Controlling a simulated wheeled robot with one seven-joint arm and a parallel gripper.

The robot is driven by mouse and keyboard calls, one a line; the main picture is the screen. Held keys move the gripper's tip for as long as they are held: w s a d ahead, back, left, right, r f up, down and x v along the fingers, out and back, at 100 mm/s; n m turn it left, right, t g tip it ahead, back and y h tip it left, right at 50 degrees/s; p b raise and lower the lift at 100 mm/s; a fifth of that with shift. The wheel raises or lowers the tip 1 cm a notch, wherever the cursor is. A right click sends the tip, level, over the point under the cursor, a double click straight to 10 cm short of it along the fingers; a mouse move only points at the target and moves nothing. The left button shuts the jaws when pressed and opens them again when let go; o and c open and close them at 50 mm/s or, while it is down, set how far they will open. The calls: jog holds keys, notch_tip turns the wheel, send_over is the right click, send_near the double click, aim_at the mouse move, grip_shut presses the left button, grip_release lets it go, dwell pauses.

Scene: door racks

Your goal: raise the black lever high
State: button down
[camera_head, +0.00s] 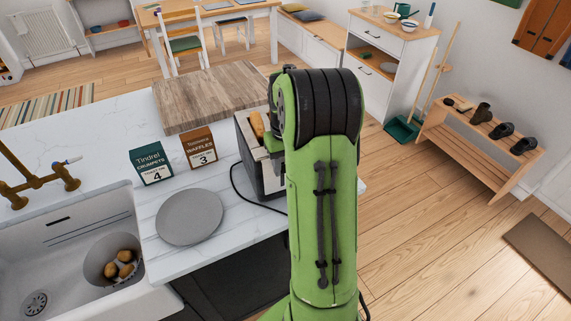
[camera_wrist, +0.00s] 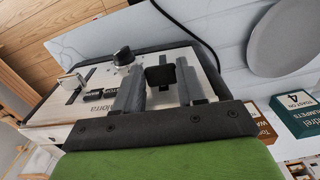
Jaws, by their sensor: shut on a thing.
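The toaster (camera_head: 247,146) stands on the white counter, partly hidden behind my green arm in the head view. A light brown piece (camera_head: 257,124) sticks up from its top. In the wrist view its pale front panel (camera_wrist: 90,75) carries the black lever (camera_wrist: 160,75) in a dark slot, a pale lever (camera_wrist: 72,82) to the left and a dark round knob (camera_wrist: 123,55). My gripper (camera_wrist: 160,88) has its two grey fingers on either side of the black lever and is shut on it. The head view hides my gripper behind the arm.
A green box (camera_head: 151,163) marked 4 and a brown box (camera_head: 199,147) marked 3 stand left of the toaster. A grey plate (camera_head: 190,217) lies in front of them. A black cord (camera_head: 240,194) loops beside the toaster. A wooden board (camera_head: 210,96) lies behind; the sink (camera_head: 60,255) is left.

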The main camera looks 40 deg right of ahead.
jog(key=c, duration=0.6)
grip_release()
jog(key=shift+c, duration=0.2)
notch_tip(320, 180, up, 16)
jog(key=p, duration=0.2)
jog(key=shift+f, duration=0.1)
